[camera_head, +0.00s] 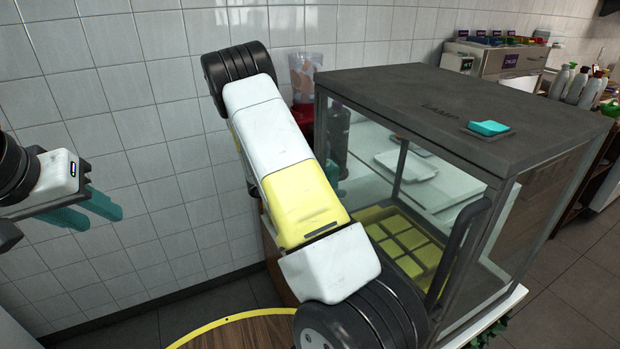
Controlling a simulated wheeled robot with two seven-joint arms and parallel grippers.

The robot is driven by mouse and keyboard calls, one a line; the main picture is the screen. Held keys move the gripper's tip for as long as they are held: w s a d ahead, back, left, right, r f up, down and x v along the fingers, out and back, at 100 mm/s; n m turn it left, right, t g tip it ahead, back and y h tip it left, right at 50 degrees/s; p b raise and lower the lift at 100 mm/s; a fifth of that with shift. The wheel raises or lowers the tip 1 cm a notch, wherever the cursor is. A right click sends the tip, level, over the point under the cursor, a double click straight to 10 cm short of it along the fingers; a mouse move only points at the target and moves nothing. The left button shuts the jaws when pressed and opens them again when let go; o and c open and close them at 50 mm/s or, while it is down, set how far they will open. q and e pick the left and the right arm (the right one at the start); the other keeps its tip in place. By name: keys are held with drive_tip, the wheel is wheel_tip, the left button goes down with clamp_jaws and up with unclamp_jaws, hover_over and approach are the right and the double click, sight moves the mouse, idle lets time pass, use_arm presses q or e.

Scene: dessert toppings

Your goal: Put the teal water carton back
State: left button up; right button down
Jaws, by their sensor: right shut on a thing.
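I do not see a teal water carton in this view. My left gripper (98,214) is at the left edge, in front of the tiled wall. Its two teal fingers stand a little apart with nothing seen between them. My right arm, white and yellow with black ribbed joints, crosses the middle of the view. Its gripper is not in view, and neither is anything it holds.
A glass case (560,125) with a dark top marked LAMP stands right of my right arm, with a small teal block (488,128) on top and a yellow divided tray inside. A blender (306,75) is partly hidden behind. Several bottles (575,85) stand at far right.

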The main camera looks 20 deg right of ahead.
drive_tip(key=shift+f, duration=0.1)
drive_tip(key=shift+c, duration=2.2)
unclamp_jaws()
drive_tip(key=shift+r, duration=0.2)
drive_tip(key=w+v, duration=0.1)
drive_tip(key=v, duration=1.1)
drive_tip(key=shift+s, duration=0.45)
